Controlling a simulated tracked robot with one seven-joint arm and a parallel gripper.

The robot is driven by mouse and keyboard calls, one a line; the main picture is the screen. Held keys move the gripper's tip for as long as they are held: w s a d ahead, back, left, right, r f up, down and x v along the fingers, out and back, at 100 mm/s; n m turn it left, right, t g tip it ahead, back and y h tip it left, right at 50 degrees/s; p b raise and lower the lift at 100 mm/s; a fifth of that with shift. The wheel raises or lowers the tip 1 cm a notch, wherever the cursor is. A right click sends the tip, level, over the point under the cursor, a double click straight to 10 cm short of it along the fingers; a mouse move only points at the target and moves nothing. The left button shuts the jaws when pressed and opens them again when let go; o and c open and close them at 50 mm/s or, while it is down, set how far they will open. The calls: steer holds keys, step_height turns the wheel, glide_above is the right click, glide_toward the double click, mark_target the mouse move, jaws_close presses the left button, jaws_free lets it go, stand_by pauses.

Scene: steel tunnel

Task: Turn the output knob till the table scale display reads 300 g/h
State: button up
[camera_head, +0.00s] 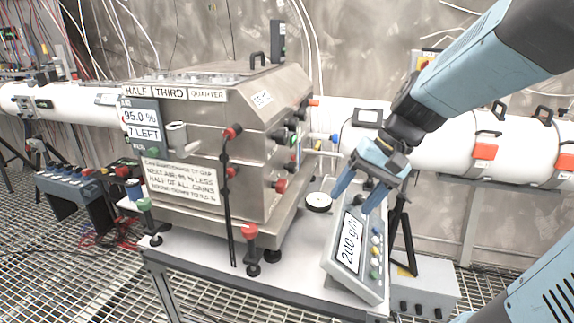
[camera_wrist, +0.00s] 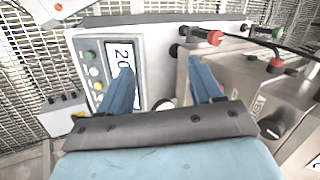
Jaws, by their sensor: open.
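The table scale (camera_head: 357,250) is a grey sloped console at the right end of the white table. Its display (camera_head: 349,243) reads "200 g/h", with several coloured buttons beside it. The wrist view shows the console too (camera_wrist: 88,65), with one finger covering part of its display. A round white disc with a black rim (camera_head: 318,201) lies between the console and the steel box; I cannot tell whether it is the output knob. My gripper (camera_head: 355,199) is open and empty above the console's upper end, fingers pointing down. It also shows in the wrist view (camera_wrist: 160,68).
A large steel box (camera_head: 200,200) with red, black and coloured knobs stands left of the console. Its signs read "95.0 %" and "7 LEFT". A red-topped post (camera_head: 250,233) stands at the table's front. A white pipe (camera_head: 460,150) runs behind. A grey box (camera_head: 425,285) sits at lower right.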

steer(key=w+a+f+m+g+y, duration=0.1)
steer(key=w+a+f+m+y, duration=0.1)
steer(key=w+y, duration=0.25)
steer(key=m+t+y, duration=0.7)
glide_toward(295, 168)
steer(key=x, duration=0.9)
steer(key=shift+w+a+f, duration=0.1)
steer(key=shift+w+f, duration=0.05)
steer(key=shift+w, duration=0.25)
steer(key=c, duration=1.1)
